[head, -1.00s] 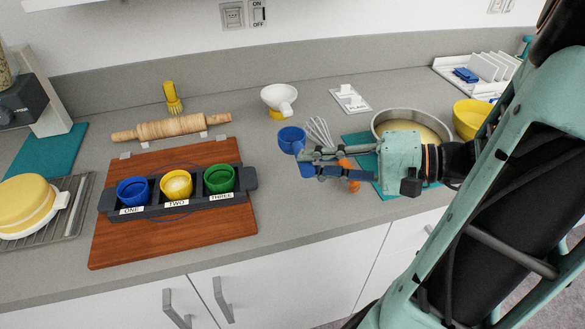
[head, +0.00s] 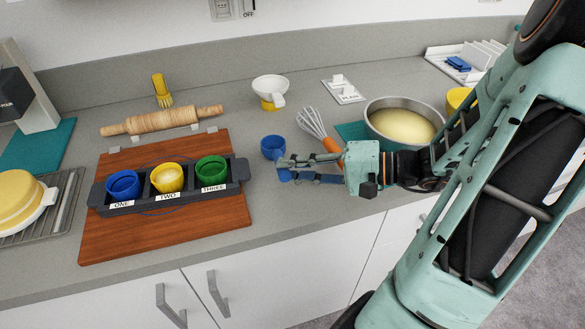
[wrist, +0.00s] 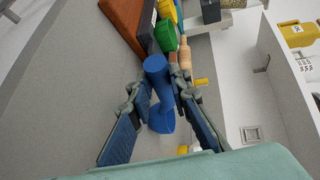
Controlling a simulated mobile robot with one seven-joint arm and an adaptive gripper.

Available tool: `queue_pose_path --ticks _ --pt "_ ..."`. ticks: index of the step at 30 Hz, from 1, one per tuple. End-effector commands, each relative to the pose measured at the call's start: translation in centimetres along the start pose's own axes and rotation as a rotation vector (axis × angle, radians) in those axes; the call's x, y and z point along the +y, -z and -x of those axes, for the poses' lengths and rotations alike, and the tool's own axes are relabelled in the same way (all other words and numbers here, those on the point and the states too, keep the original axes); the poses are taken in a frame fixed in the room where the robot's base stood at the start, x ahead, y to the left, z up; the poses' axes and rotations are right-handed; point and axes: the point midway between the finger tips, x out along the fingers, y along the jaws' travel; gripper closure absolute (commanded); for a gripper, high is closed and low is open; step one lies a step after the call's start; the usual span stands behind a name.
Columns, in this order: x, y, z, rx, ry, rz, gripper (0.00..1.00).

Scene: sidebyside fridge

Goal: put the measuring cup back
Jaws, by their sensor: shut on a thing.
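The blue measuring cup (head: 273,146) is in my gripper (head: 284,168), held by its lower part or handle, with its round bowl at the far left of the fingers. In the wrist view the blue cup (wrist: 157,66) lies between the two fingers. The gripper is just above or over the counter; its exact height is hard to tell. To its left, a dark holder (head: 134,205) carries a blue cup (head: 123,184) at ONE, a yellow cup (head: 167,179) at TWO with pale contents, and a green cup (head: 211,169) at THREE.
The holder sits on a wooden board (head: 200,238). A rolling pin (head: 165,121) and a white cup on a yellow base (head: 271,85) stand behind. A whisk (head: 315,124) and a bowl of batter (head: 400,125) are near the gripper. Bare counter lies between gripper and board.

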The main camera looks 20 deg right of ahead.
Motion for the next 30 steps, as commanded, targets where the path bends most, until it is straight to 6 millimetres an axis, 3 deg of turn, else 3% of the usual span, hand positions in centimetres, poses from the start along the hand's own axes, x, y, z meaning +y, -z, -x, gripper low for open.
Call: queue_pose_path --ticks 6,7,11,23,30 --pt "0.5 0.0 -0.1 0.0 0.0 0.0 1.0" --pt "0.3 0.0 -0.1 0.0 0.0 0.0 0.79" --pt "0.3 0.0 -0.1 0.0 0.0 0.0 0.65" --pt "0.3 0.1 0.1 0.003 0.001 -0.001 0.65" --pt "0.8 -0.1 4.8 0.005 -0.001 0.0 0.65"
